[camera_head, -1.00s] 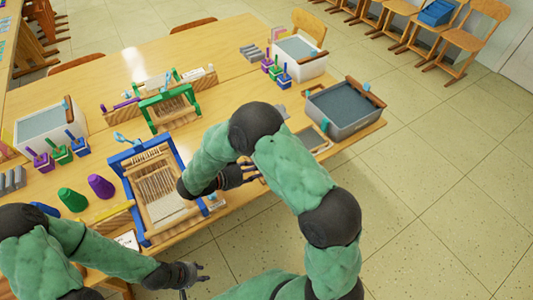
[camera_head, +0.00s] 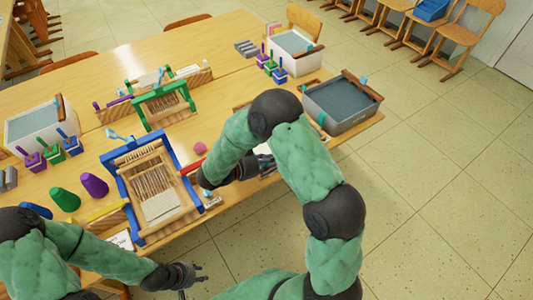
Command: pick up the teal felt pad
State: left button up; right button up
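I cannot make out a teal felt pad for certain. A small teal piece (camera_head: 321,118) shows at the near left rim of the grey tub; its kind is unclear. My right gripper (camera_head: 266,163) is over the table's near edge, left of the tub, by a wooden frame. My own forearm and wrist cover much of it and the table there, so its opening and any contents are unclear. My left gripper (camera_head: 202,273) is at the bottom, off the near table edge, with its fingers apart and empty.
The grey tub (camera_head: 340,124) stands at the table's right end. A blue loom (camera_head: 171,151), a pink ball (camera_head: 200,148), purple (camera_head: 94,185) and green (camera_head: 65,199) cones and a green loom (camera_head: 166,104) stand to the left.

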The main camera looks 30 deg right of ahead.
grip_shut()
